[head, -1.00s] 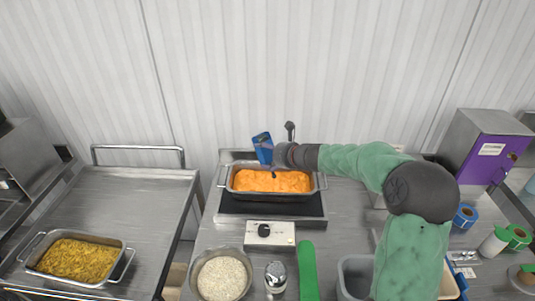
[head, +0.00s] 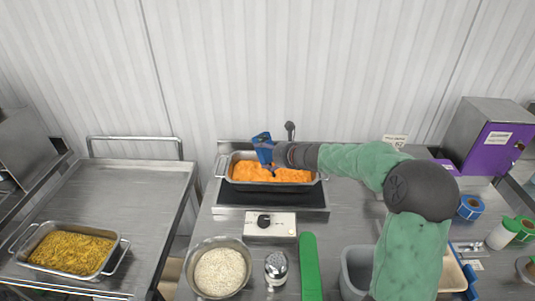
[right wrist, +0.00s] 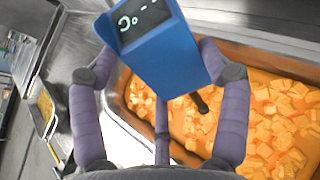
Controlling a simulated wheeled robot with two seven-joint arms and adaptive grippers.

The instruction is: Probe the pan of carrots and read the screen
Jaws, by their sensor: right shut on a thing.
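A metal pan (head: 226,175) of orange carrot cubes (head: 255,174) sits on the dark hot plate; the carrots fill much of the right wrist view (right wrist: 275,120). My right gripper (head: 270,153) is shut on a blue probe thermometer (head: 262,141) over the pan's back left part. In the right wrist view the thermometer (right wrist: 165,60) is between the purple fingers. Its screen (right wrist: 143,18) appears upside down, with light dashes and a "°C" sign. A dark stem (right wrist: 200,103) shows against the carrots; its tip is not visible, so I cannot tell its depth. My left gripper is not in view.
A control box with a knob (head: 284,224) is in front of the hot plate. A bowl of rice (head: 220,272), a shaker (head: 276,267) and a green strip (head: 308,268) are nearer. A pan of yellow food (head: 70,252) stands on the left cart. A purple-fronted machine (head: 494,150) is at right.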

